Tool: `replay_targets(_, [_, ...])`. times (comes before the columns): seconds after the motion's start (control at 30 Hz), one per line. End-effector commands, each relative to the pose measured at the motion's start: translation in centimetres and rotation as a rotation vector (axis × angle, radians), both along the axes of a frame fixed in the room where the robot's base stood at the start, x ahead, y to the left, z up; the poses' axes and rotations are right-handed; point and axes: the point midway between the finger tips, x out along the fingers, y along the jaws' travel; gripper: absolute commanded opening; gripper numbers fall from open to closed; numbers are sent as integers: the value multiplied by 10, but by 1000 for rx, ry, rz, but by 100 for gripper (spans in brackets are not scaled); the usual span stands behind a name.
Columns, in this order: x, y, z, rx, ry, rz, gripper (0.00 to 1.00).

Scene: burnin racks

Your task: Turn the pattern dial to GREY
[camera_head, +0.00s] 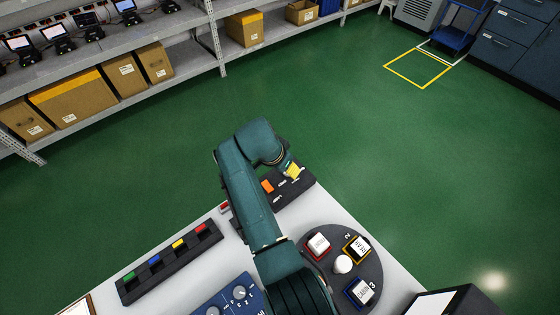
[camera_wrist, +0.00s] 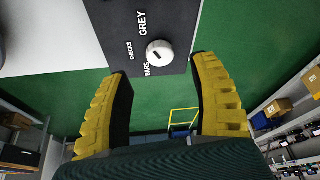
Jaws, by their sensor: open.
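The pattern dial (camera_wrist: 159,53) is a round white knob on a dark panel (camera_wrist: 175,18) in the wrist view. The labels GREY, CHECKS and BARS run along its left side. A small dark mark shows on the knob; I cannot tell which label it points to. My gripper (camera_wrist: 161,68) is open, its yellow ribbed fingers apart on either side of the dial. I see no contact with the knob. In the head view my gripper (camera_head: 293,171) is over the far end of the dark panel box (camera_head: 290,192), and the dial is not clearly visible there.
An orange part (camera_head: 267,186) is on the same box. A round dark plate (camera_head: 322,270) with labelled blocks, a blue knob panel (camera_head: 232,298) and a strip of coloured blocks (camera_head: 170,260) share the white bench. Green floor lies beyond the bench; shelves (camera_head: 190,50) stand at the back.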

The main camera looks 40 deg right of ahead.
Motion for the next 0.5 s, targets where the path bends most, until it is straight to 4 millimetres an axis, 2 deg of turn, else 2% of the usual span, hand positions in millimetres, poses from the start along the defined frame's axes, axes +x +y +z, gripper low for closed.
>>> replay_targets(0.1, [-2,12,28,0,-3,1,62])
replay_targets(0.2, [-3,19,45,0,-1,1,62])
replay_targets(0.33, [-5,24,57,2,2,1,62])
replay_targets(0.5, [-6,25,59,2,3,0,62])
